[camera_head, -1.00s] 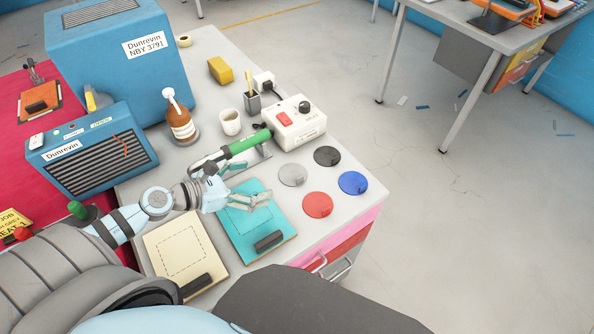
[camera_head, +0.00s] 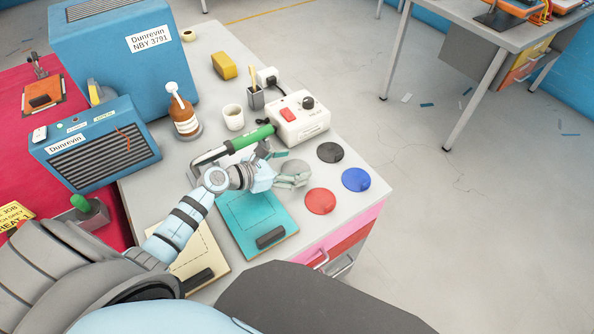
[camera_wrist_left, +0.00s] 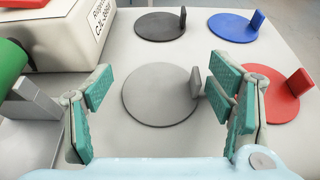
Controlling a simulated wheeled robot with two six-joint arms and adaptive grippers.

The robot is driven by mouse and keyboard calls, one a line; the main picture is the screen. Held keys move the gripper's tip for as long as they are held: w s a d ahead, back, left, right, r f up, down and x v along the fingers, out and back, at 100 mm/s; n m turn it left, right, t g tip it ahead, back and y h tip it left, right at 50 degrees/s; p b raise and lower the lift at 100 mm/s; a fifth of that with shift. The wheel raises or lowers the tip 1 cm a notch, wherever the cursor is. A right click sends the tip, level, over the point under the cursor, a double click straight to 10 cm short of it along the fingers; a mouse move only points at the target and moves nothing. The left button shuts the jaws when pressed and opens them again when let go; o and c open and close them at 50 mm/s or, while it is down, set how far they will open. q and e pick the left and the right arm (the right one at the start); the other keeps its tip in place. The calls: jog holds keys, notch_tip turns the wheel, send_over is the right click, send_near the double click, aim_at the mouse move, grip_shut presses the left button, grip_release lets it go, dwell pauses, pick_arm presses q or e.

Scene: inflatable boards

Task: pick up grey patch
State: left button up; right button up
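The grey patch (camera_wrist_left: 158,98) is a round disc with a small upright tab at its right edge. It lies flat on the grey bench top. In the left wrist view it sits between the two teal-padded fingers of my left gripper (camera_wrist_left: 165,115), which is open and empty. In the head view my left gripper (camera_head: 287,178) is over the grey patch and partly covers it (camera_head: 296,164). I cannot tell how high the fingers are above the bench. My right gripper is not in view.
Black (camera_head: 330,152), blue (camera_head: 356,179) and red (camera_head: 320,201) patches lie close by. A white control box (camera_head: 300,118) and a green-handled tool (camera_head: 250,137) stand behind and left. A teal board (camera_head: 250,215) and a cream board (camera_head: 195,250) lie nearer me.

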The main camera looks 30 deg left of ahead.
pick_arm(q)
grip_shut()
jog(key=shift+r, duration=0.1)
dwell(0.3)
notch_tip(320, 180, up, 12)
jog(key=p, duration=0.5)
notch_tip(320, 180, up, 8)
jog(key=p, duration=0.2)
send_over(292, 172)
